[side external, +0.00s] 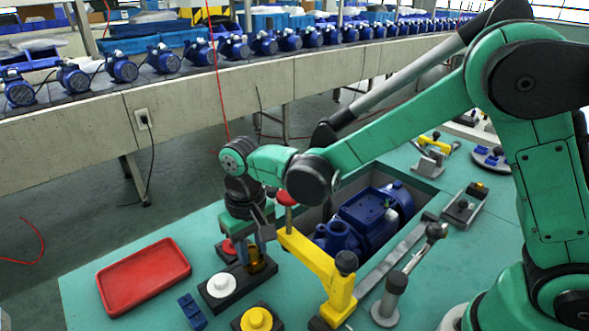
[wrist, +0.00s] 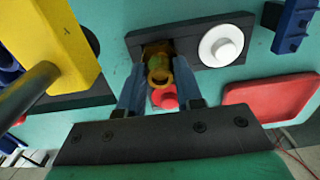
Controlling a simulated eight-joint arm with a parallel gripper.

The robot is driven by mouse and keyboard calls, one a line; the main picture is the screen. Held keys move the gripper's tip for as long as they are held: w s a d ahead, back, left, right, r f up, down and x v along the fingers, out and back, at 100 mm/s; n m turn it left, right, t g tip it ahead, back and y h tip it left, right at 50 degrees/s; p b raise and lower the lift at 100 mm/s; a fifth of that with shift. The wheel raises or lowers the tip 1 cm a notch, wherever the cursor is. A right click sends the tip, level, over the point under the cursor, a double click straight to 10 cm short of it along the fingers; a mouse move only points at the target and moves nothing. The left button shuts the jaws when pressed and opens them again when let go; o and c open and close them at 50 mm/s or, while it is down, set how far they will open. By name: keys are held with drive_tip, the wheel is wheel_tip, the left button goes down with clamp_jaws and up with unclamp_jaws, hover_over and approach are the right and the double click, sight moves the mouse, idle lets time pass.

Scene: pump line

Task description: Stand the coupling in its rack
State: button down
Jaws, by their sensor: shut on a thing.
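The coupling (side external: 257,263) is a small amber-brown, ring-ended piece. In the wrist view the coupling (wrist: 158,66) sits between my blue fingers, its open ring facing the camera. My gripper (side external: 257,250) points down and is shut on it; in the wrist view my gripper (wrist: 160,82) hides its sides. A long dark block (side external: 234,288), seemingly the rack, carries a white round piece (side external: 222,284) at one end. The coupling is upright at the other end of this block (wrist: 187,48). I cannot tell whether it is seated or just above.
A yellow clamp arm (side external: 318,262) stands close to my gripper, beside a blue pump (side external: 370,218) in a recess. A red round piece (wrist: 165,97) is near my fingers. A red tray (side external: 143,277), blue block (side external: 192,309) and yellow knob (side external: 257,318) lie around.

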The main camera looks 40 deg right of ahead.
drive_tip(key=shift+f, duration=0.1)
idle(0.3)
drive_tip(key=c, duration=0.5)
unclamp_jaws()
drive_tip(key=shift+r, duration=3)
